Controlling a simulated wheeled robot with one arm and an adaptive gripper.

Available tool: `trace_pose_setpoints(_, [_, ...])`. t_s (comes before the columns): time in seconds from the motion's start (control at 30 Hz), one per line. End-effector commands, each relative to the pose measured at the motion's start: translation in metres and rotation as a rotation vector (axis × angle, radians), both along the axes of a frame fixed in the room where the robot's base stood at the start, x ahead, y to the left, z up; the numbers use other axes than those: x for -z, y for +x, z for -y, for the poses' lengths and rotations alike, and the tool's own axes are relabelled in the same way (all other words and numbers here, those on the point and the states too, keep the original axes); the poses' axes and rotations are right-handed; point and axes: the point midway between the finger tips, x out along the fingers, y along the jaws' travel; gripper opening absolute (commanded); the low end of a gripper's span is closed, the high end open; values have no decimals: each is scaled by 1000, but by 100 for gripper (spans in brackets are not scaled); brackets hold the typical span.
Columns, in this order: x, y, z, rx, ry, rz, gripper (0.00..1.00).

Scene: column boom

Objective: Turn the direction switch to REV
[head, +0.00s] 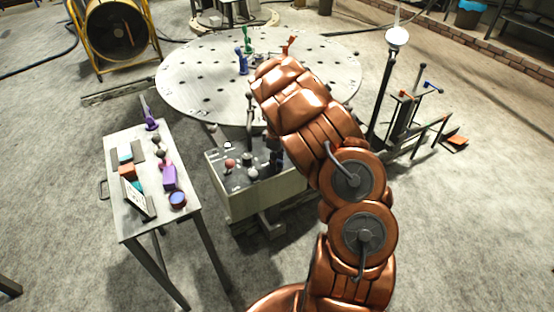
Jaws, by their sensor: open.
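A grey control box (262,194) stands in front of the round table, left of my arm. Its top carries a red knob (230,163), a pale round knob (253,174) and dark upright controls (275,160) near my arm. The direction switch is not clearly told apart from these controls, and its setting and any REV label are too small to read. My copper arm rises from the bottom right and bends over the right side of the box, hiding part of it. My gripper does not show; the arm's far end hides it or it is out of sight.
A large perforated round table (190,78) with small coloured clamps lies behind the box. A narrow side table (125,225) with several small objects stands at left. A dark post with a white ball (397,38) and a tool rack (403,115) stand at right. Concrete floor is open around them.

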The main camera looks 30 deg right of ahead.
Motion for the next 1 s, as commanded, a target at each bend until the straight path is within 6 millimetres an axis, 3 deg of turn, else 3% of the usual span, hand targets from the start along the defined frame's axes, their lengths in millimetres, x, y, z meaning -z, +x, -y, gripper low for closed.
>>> trace_pose_setpoints(0.07, [0,0,0,0,0,0,41])
trace_pose_setpoints(0.47, [0,0,0,0,0,0,0])
trace_pose_setpoints(1.0, [2,0,-1,66,1,0,0])
